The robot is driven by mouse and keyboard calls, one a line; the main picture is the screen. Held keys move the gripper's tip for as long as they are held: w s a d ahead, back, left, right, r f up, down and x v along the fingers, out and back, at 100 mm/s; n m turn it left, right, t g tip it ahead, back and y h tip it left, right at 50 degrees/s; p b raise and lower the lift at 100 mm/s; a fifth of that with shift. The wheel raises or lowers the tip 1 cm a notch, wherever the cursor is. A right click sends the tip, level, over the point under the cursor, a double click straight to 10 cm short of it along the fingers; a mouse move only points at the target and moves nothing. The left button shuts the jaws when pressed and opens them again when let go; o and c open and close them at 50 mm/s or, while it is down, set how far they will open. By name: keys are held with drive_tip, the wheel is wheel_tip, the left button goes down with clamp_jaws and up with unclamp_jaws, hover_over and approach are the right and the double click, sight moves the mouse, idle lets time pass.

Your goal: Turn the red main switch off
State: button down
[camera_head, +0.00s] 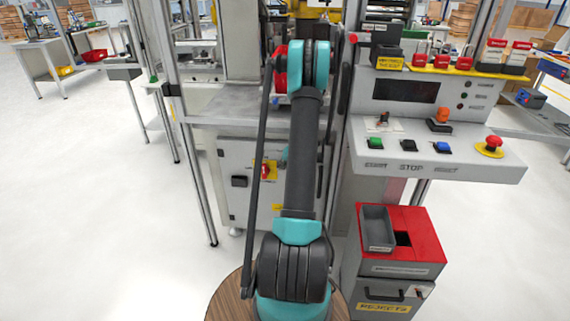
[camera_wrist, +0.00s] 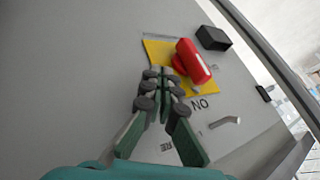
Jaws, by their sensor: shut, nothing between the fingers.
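The red main switch (camera_wrist: 193,62) sits on a yellow plate (camera_wrist: 157,51) on a grey cabinet door in the wrist view. Its handle has a pale stripe and lies tilted in the picture. The letters "NO" show beside the plate. My gripper (camera_wrist: 166,75) is shut and empty, with its fingertips over the plate just left of the handle. I cannot tell whether they touch it. In the head view the switch (camera_head: 265,171) shows small on the cabinet front, left of my arm. My gripper is hidden there behind my arm.
A black latch (camera_wrist: 213,38) and a metal handle (camera_wrist: 226,122) are on the same door. A control console (camera_head: 430,150) with buttons stands to the right, above a red-topped rejects bin (camera_head: 425,236).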

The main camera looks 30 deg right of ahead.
sight(267, 171)
drive_tip(key=shift+w+a+f, duration=0.25)
drive_tip(key=shift+w+a, duration=0.5)
drive_tip(key=shift+a, duration=0.15)
drive_tip(key=shift+w+a+f, duration=0.25)
drive_tip(key=shift+w+a, duration=0.45)
drive_tip(key=shift+a, duration=0.2)
drive_tip(key=shift+w, duration=0.1)
